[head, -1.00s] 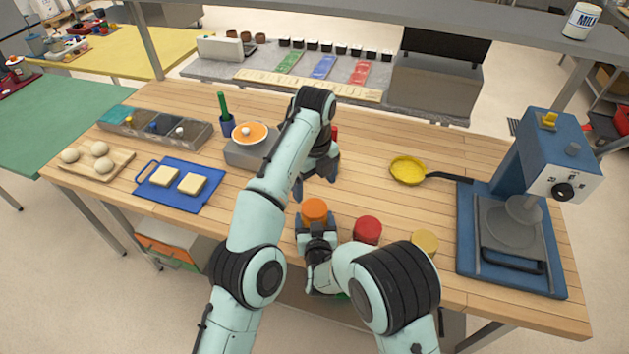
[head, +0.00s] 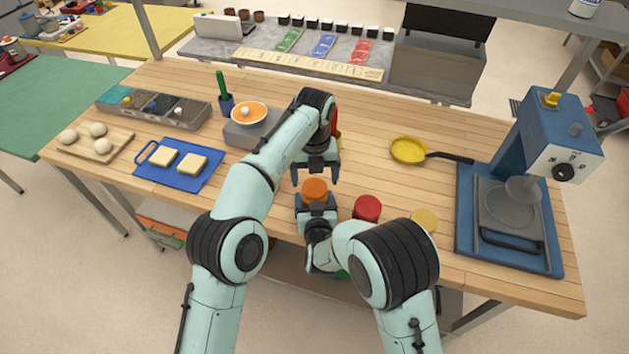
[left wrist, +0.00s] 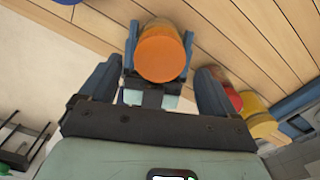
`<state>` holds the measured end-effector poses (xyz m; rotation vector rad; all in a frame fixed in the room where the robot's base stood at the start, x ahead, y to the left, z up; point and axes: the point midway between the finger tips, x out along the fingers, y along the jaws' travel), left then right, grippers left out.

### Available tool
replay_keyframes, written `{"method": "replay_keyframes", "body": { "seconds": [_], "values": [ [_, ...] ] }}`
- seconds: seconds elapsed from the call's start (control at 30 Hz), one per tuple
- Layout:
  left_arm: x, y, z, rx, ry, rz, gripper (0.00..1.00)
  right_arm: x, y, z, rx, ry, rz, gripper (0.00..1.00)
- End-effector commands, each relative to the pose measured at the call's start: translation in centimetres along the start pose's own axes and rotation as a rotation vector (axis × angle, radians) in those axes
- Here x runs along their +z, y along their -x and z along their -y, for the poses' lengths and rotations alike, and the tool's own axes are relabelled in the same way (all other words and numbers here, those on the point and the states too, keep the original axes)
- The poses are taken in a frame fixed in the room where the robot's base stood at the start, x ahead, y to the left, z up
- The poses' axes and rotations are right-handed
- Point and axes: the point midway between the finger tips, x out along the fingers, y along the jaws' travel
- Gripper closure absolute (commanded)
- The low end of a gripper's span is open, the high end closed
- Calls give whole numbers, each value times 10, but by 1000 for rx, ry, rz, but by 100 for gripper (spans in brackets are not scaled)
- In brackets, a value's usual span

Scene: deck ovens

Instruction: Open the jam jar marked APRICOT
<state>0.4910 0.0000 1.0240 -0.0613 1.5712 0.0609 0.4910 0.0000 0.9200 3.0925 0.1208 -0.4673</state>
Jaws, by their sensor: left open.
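A jar with an orange lid (head: 315,189) is at the front edge of the wooden table; no label is readable. In the left wrist view its round orange lid (left wrist: 162,55) faces the camera. My right gripper (head: 316,204) has its fingers against both sides of this jar, below the lid. My left gripper (head: 315,179) is open and empty just behind and above the lid, fingers pointing down. In the left wrist view its fingers stand apart to either side of the lid, not touching it. A red-lidded jar (head: 367,207) and a yellow-lidded jar (head: 424,220) stand to the right.
A yellow pan (head: 408,150) lies behind the jars, and a blue press machine (head: 530,190) stands at the right. A scale with an orange-topped bowl (head: 249,113), a blue board (head: 178,176) and a dough board (head: 96,144) are at the left. Bare wood lies between the jars and pan.

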Motion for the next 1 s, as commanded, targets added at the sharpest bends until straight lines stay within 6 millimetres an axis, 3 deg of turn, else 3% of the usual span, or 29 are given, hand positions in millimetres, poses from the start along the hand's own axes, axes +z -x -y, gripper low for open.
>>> {"method": "replay_keyframes", "body": {
  "seconds": [0.2,0.57,0.73,0.77,1.0],
  "values": [
    [0,-23,-1,1,0,0,10,-1,0,0,0,-1,-2,100],
    [0,-28,0,0,2,1,10,-1,0,0,0,-1,-2,100],
    [0,-28,0,0,1,1,62,-1,0,0,0,-1,-2,100],
    [0,-28,0,0,1,1,68,-1,0,0,0,-1,-2,100],
    [0,-28,0,1,81,1,68,-1,0,0,0,-1,-2,100]
  ]
}}
